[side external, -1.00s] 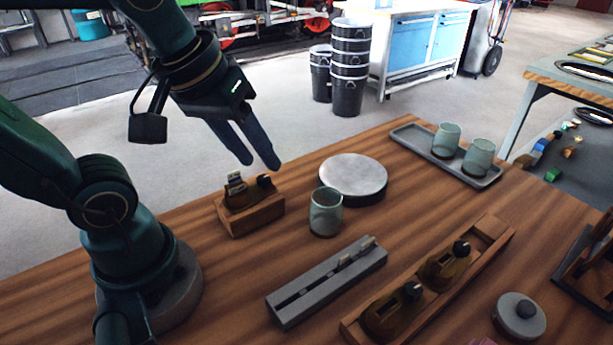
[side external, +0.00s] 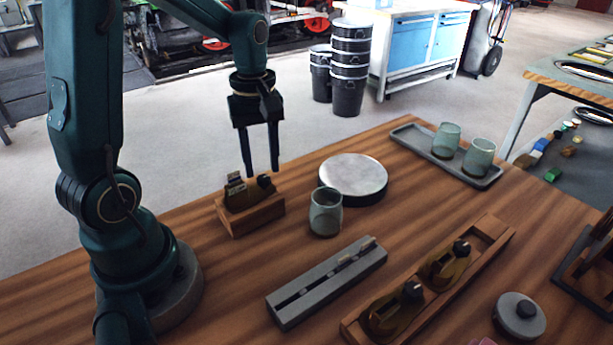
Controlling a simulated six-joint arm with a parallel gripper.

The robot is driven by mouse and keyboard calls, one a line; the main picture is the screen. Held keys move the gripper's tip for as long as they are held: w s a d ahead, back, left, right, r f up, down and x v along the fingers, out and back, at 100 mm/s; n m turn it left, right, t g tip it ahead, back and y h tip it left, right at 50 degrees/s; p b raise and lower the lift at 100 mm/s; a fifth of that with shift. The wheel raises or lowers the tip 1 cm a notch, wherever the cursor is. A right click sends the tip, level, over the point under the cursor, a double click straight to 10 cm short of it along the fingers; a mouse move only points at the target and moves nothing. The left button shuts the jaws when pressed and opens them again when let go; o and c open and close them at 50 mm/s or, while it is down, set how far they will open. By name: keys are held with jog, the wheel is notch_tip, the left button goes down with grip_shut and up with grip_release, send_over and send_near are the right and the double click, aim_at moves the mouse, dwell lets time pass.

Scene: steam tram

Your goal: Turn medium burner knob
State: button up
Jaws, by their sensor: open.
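I cannot make out a burner or a knob marked medium. My gripper (side external: 261,170) points straight down with its two fingers apart and empty. Its tips are just above and behind a brown piece with a dark round part (side external: 262,183), which sits on a small wooden block (side external: 252,217). I cannot tell whether the fingertips touch it. Two similar brown pieces with black round parts, a nearer one (side external: 385,318) and a farther one (side external: 443,269), sit in a long wooden rack (side external: 490,240) at the right front.
A round grey disc (side external: 352,174) and a greenish glass (side external: 325,212) stand right of the block. A grey slotted bar (side external: 305,298) lies in front. A tray (side external: 425,157) with two glasses is at the back right. A grey lidded pot (side external: 519,318) stands at right.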

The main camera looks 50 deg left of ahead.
jog(key=shift+f, duration=1.05)
jog(key=shift+c, duration=0.3)
grip_shut()
